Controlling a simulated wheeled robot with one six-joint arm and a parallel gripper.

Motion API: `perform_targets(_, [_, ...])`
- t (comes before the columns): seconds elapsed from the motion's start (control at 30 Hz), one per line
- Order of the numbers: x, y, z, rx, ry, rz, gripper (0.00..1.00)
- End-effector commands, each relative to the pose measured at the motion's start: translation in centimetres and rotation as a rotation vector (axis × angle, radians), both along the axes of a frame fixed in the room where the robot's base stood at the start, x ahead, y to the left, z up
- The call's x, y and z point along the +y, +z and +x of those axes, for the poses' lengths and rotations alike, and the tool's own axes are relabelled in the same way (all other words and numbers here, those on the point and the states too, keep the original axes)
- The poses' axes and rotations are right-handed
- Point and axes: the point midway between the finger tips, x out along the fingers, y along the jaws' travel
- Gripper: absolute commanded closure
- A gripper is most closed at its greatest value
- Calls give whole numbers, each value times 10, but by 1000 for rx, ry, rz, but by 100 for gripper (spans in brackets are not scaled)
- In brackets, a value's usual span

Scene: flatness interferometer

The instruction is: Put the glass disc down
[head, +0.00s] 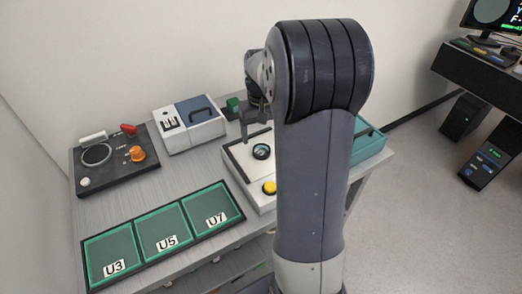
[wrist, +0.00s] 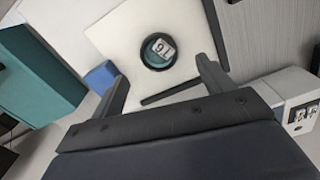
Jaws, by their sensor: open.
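The glass disc (head: 261,151) is a small dark-rimmed round piece on the white plate (head: 240,150) of the instrument. The wrist view shows the disc (wrist: 157,54) with a pale label on its face, lying in or on a round dark ring; I cannot tell which. My gripper (wrist: 161,70) is open, one finger to either side of the disc in the picture, with nothing visibly held between the fingers. In the head view my gripper (head: 252,120) is above the back of the plate and partly hidden by my arm.
Three green-lined trays labelled U3 (head: 110,256), U5 (head: 161,232) and U7 (head: 213,208) lie at the front left, looking empty. A yellow button (head: 269,188) is at the instrument's front. A black control box (head: 100,180), a white-and-blue case (head: 190,135) and a teal bin (head: 372,142) stand around.

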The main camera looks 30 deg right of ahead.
Motion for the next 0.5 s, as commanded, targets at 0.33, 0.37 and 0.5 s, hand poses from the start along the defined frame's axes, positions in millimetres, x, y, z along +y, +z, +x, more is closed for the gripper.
perform_targets(0.33, [0, -40, -7, 4, 1, 1, 25])
perform_targets(0.37, [0, -44, -6, 3, 1, 0, 25])
perform_targets(0.5, [0, -55, -6, 0, 1, -1, 25])
